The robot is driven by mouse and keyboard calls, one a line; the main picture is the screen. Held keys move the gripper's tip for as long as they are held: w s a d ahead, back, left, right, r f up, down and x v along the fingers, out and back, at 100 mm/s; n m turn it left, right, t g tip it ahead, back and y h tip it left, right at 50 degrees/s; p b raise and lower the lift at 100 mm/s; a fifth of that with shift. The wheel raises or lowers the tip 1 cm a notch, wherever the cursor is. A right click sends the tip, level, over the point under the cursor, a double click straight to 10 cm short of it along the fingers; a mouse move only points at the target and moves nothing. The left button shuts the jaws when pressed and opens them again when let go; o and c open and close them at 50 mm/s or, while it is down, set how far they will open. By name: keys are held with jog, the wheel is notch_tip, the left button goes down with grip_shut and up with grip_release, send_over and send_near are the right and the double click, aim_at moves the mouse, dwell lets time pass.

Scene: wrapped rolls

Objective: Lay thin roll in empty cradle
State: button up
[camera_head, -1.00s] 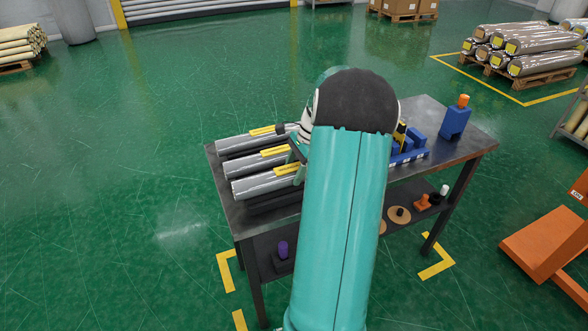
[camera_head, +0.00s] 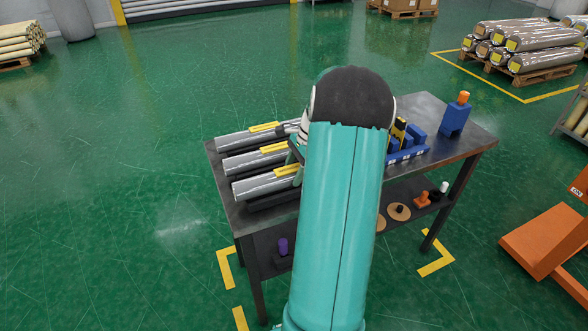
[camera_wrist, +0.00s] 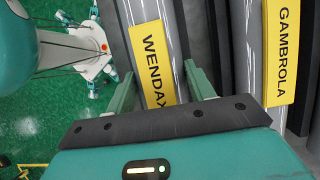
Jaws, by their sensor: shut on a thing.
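Silver rolls with yellow labels lie side by side at the left of the table. They are the far roll (camera_head: 240,142), the middle roll (camera_head: 245,162) and the front roll (camera_head: 255,187). In the wrist view my gripper (camera_wrist: 160,88) is shut on a silver roll labelled WENDAX (camera_wrist: 178,25), one finger on each side of its label. A roll labelled GAMBROLA (camera_wrist: 246,35) lies to its right, apart from it. Dark cradle parts (camera_wrist: 208,40) show between them. I cannot tell whether the held roll is clear of its support. No empty cradle can be made out; my arm hides part of the table.
The dark table (camera_head: 470,138) carries a blue rack (camera_head: 408,153) and a blue block with an orange top (camera_head: 454,119) at the right. Small items sit on the lower shelf. An orange lift (camera_head: 545,240) stands at the right. Floor left of the table is clear.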

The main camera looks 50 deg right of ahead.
jog(key=shift+f, duration=0.5)
jog(key=o, duration=1.5)
jog(key=v, duration=1.3)
jog(key=shift+d+r, duration=0.1)
jog(key=shift+r, duration=0.35)
